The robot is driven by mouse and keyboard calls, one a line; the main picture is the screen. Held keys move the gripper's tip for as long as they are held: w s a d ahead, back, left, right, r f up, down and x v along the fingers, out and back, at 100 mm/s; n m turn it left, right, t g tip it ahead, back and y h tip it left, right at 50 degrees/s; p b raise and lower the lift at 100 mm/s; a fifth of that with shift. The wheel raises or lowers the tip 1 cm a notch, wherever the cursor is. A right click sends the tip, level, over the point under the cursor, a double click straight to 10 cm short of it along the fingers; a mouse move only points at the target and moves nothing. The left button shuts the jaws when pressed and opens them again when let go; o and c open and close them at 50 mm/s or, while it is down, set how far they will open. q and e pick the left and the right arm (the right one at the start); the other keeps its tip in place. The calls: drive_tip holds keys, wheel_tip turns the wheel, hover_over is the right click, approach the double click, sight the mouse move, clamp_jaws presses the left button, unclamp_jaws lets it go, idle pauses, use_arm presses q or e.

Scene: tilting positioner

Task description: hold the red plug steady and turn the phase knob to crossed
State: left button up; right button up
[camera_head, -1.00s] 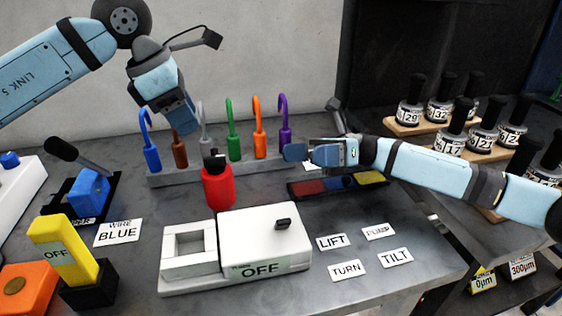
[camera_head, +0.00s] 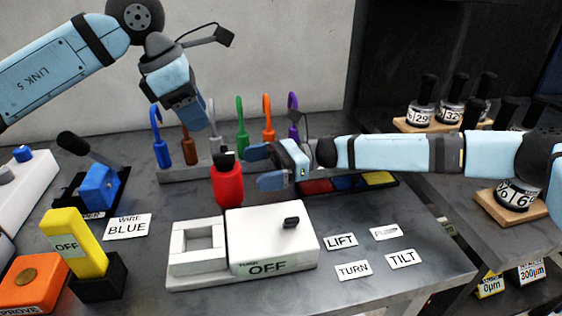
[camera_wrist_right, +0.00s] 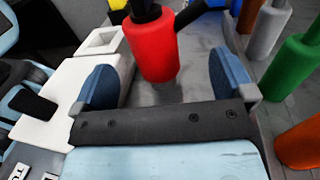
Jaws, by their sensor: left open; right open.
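The red plug (camera_head: 228,187), a red cylinder with a black top, stands upright behind the white box. My right gripper (camera_head: 262,167) is open just right of it, fingers pointing at it. In the right wrist view, the red plug (camera_wrist_right: 152,50) shows ahead, between the lines of the two open fingers (camera_wrist_right: 165,82), with no clear contact. A small dark knob (camera_head: 291,222) sits on top of the white box (camera_head: 270,238), whose front reads OFF; no "phase" label is legible. My left gripper (camera_head: 190,112) is open and empty above the hook rack, left of and behind the plug.
A rack (camera_head: 175,173) with several coloured hooks stands behind the plug. A yellow switch (camera_head: 72,243) and a blue lever block (camera_head: 100,187) are at the left. Labelled cards lie at the right front.

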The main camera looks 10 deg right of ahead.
sight(227, 175)
drive_tip(key=a, duration=0.4)
drive_tip(key=s+a, duration=0.1)
drive_tip(key=a, duration=0.2)
drive_tip(key=shift+s, duration=0.1)
drive_tip(key=shift+c, duration=0.5)
